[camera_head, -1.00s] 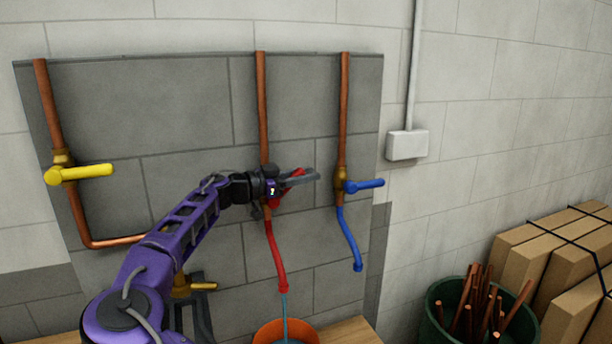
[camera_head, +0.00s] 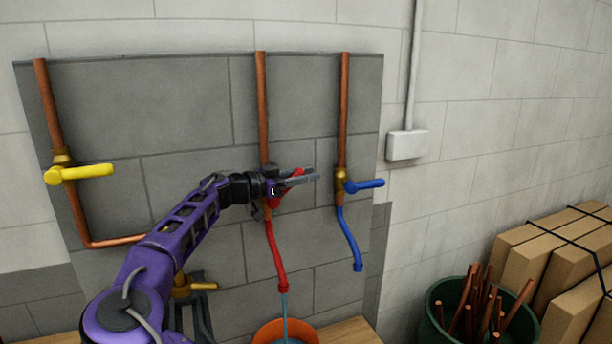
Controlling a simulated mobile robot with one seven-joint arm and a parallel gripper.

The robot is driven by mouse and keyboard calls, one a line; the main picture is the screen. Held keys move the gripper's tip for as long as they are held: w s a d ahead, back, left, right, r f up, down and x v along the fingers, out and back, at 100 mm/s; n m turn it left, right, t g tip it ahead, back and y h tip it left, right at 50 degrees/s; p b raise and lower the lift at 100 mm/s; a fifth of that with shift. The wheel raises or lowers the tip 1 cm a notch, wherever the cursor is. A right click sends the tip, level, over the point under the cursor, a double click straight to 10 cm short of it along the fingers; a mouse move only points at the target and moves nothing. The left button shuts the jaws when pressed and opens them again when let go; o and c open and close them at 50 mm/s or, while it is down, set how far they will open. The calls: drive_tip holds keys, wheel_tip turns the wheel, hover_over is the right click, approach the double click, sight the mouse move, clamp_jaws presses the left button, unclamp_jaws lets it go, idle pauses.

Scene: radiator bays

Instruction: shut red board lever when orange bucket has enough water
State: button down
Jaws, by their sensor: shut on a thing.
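My gripper (camera_head: 304,178) is at the middle copper pipe, with its jaws shut on the red lever (camera_head: 290,184). Most of the lever is hidden behind the jaws; a little red shows between and below them. A red hose (camera_head: 275,252) hangs under this valve. A thin stream of water (camera_head: 284,305) runs from the hose end into the orange bucket (camera_head: 268,332). The bucket is cut off by the bottom edge of the picture. I cannot tell its water level clearly.
To the right, a blue lever (camera_head: 364,185) sits on its own pipe with a blue hose (camera_head: 350,240). At left is a yellow lever (camera_head: 85,173). A green bin (camera_head: 432,314) of copper rods and cardboard boxes (camera_head: 570,265) stand at lower right.

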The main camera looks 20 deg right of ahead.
drive_tip(key=shift+f, duration=0.1)
wheel_tip(320, 180, down, 7)
drive_tip(key=d+y, duration=0.1)
drive_tip(key=y, duration=0.7)
drive_tip(key=shift+d+f+m+g, duration=0.15)
drive_tip(key=shift+m+g, duration=0.15)
drive_tip(key=shift+m, duration=0.1)
drive_tip(key=c, duration=0.7)
unclamp_jaws()
drive_tip(key=shift+o, duration=0.2)
drive_tip(key=v, duration=1.7)
drive_tip(key=shift+r, duration=0.3)
